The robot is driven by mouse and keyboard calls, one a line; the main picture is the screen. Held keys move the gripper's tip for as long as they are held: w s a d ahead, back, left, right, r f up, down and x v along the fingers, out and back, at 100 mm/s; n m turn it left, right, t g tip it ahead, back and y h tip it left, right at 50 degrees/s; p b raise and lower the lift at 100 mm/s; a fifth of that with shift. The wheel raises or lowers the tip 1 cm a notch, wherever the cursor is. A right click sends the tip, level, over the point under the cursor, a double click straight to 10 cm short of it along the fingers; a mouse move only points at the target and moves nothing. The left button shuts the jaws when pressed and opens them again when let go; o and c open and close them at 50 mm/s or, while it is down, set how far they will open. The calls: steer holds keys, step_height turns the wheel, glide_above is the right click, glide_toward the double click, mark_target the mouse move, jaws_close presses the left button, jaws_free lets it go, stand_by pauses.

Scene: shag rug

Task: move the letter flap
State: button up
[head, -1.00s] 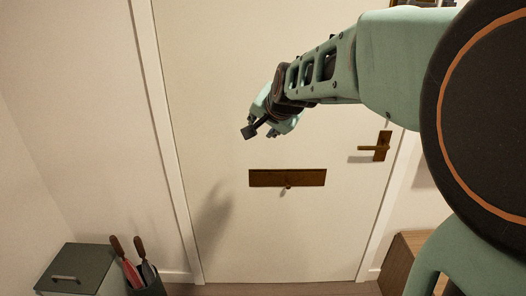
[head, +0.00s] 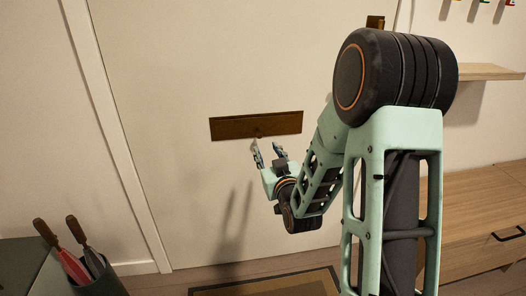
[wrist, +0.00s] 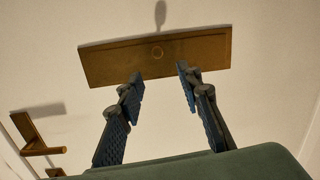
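My gripper (head: 268,150) is just below the flap in the head view, fingers pointing up. It is open and empty, with two blue-padded fingers (wrist: 160,82) apart. I cannot tell how far the fingertips are from the flap.
A brown door handle (wrist: 40,150) sits to one side in the wrist view. A bin with red-and-grey umbrellas or tools (head: 105,284) stands at lower left. A wooden cabinet (head: 485,220) and shelf (head: 490,73) are at right. A mat (head: 265,285) lies before the door.

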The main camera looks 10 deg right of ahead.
mark_target(260, 136)
steer(key=shift+t, duration=0.4)
steer(key=w+b, duration=0.1)
steer(key=w, duration=0.2)
steer(key=w+f, duration=0.1)
steer(key=w, duration=0.2)
steer(key=w+b, duration=0.1)
steer(key=w, duration=0.3)
steer(key=shift+a+f+b, duration=0.1)
steer(key=shift+f+b, duration=0.05)
steer(key=shift+b, duration=0.2)
jaws_close()
